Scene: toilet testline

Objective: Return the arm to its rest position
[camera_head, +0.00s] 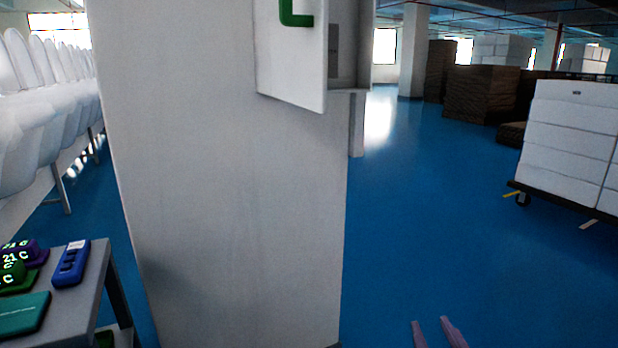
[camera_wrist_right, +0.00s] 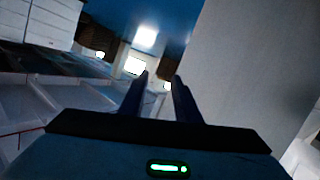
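My right gripper (camera_head: 436,333) shows at the bottom edge of the head view, right of the middle. Only its two pinkish fingertips are visible there, with a gap between them over the blue floor. In the right wrist view the two dark fingers of this gripper (camera_wrist_right: 160,88) stand apart with nothing between them. The rest of the right arm is out of the head view. My left gripper and arm are not in view.
A wide white pillar (camera_head: 235,210) stands close ahead, with an open white box (camera_head: 292,50) on it. A grey table (camera_head: 88,285) with a blue device (camera_head: 71,263) is at lower left. White cartons (camera_head: 570,140) stand on a dark cart at right. The blue floor (camera_head: 430,220) between is clear.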

